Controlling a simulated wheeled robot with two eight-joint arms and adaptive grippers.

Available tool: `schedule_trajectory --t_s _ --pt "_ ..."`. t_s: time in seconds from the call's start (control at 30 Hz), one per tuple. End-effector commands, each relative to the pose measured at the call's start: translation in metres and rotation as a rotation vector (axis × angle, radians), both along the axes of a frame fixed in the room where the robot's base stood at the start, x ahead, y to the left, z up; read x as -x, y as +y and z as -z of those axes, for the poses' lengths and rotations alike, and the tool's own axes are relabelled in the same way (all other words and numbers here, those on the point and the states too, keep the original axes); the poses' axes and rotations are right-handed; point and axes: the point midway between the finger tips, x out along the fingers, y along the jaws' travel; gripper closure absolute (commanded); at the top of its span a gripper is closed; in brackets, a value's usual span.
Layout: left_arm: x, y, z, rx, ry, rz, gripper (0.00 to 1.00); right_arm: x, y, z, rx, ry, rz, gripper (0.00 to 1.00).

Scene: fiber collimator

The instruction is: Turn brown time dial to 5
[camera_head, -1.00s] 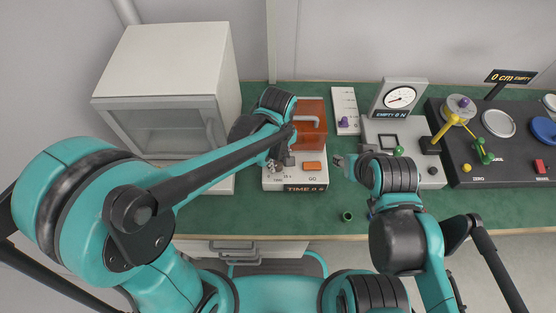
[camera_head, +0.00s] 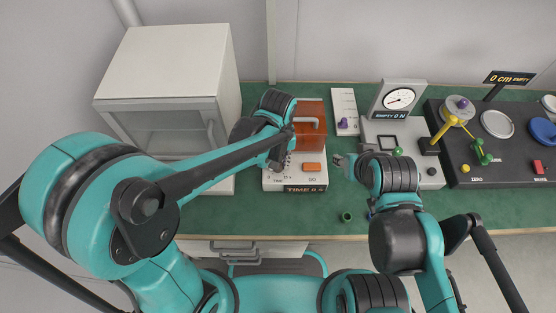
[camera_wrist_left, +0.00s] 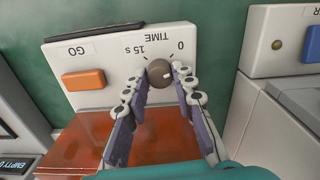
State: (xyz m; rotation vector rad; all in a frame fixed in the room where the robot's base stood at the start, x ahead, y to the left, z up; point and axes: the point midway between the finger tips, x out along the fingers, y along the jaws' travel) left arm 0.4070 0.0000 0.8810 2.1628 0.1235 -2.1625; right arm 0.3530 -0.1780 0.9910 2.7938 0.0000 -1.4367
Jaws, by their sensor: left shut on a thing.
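The brown time dial (camera_wrist_left: 159,72) is a round knob on a white panel marked TIME, with 0 and 15 s on its scale. A small pale mark shows on the dial's edge. My left gripper (camera_wrist_left: 161,76) has its two fingertips closed on either side of the dial. In the head view, my left gripper (camera_head: 279,162) is over the left part of the white box (camera_head: 309,182), and it hides most of the dial. The box's front display (camera_head: 305,189) reads TIME with a value too small to read surely. My right gripper (camera_head: 340,160) hovers to the right of the box, apart from it.
An orange GO button (camera_head: 312,167) lies beside the dial. An orange translucent cover with a handle (camera_head: 312,112) stands behind. A white cabinet (camera_head: 165,85) is at left. A gauge (camera_head: 399,98) and a dark panel (camera_head: 515,160) are at right.

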Motion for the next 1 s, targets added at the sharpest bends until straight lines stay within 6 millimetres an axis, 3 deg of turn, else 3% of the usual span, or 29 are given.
schedule_trajectory --t_s 1.0 --pt "0.0004 -0.0006 0.0000 0.000 0.000 0.924 1.00 0.0000 0.0000 -0.0097 0.000 0.000 0.000 0.60"
